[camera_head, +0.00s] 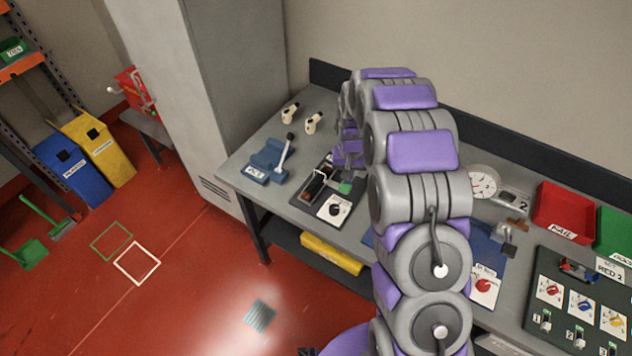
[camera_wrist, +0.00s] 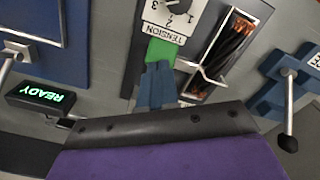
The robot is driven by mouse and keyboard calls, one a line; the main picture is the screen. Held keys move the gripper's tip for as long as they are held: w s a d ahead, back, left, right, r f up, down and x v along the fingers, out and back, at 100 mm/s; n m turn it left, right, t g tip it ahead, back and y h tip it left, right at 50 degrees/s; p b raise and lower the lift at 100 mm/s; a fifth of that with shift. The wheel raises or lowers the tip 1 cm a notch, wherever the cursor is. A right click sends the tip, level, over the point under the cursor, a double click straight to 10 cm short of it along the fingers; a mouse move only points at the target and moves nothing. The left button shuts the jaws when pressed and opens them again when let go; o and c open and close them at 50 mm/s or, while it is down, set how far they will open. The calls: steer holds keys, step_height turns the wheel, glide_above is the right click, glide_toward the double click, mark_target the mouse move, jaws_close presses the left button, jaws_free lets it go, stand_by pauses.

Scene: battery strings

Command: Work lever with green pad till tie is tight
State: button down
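The green pad (camera_wrist: 163,50) of the lever shows in the wrist view just beyond my fingertips, beside the white TENSION dial card (camera_wrist: 172,14). My gripper (camera_wrist: 157,72) has its two blue-grey fingers close together, with nothing seen between them. The tips overlap the pad's near edge in the picture; whether they touch it I cannot tell. A bundle of copper-brown strands (camera_wrist: 233,40) lies in a metal-edged holder right of the pad; the tie itself is not clear. In the head view the green pad (camera_head: 345,187) sits above the dial card (camera_head: 334,208), and my arm hides much of my gripper.
A blue lever device (camera_head: 268,163) with a black-knobbed lever stands left of the tension unit; it also shows in the wrist view (camera_wrist: 288,82). A display reading READY (camera_wrist: 42,98) is at the wrist view's left. Red (camera_head: 565,212) and green bins stand on the right.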

steer(key=shift+f, duration=0.6)
steer(key=shift+r, duration=0.1)
step_height(320, 180, up, 10)
steer(key=p, duration=0.2)
steer(key=shift+w+d+p, duration=0.3)
steer(key=shift+w, duration=0.1)
stand_by(0.4)
stand_by(0.5)
steer(key=shift+s+a+f+b, duration=0.15)
steer(key=shift+f+b, duration=0.1)
steer(key=shift+f, duration=1.3)
steer(key=shift+s+a+f+b, duration=0.15)
steer(key=shift+f+b, duration=0.1)
steer(key=shift+f, duration=1.3)
steer(key=shift+s+f+b, duration=0.15)
steer(key=shift+f+b, duration=0.1)
steer(key=shift+f, duration=1.3)
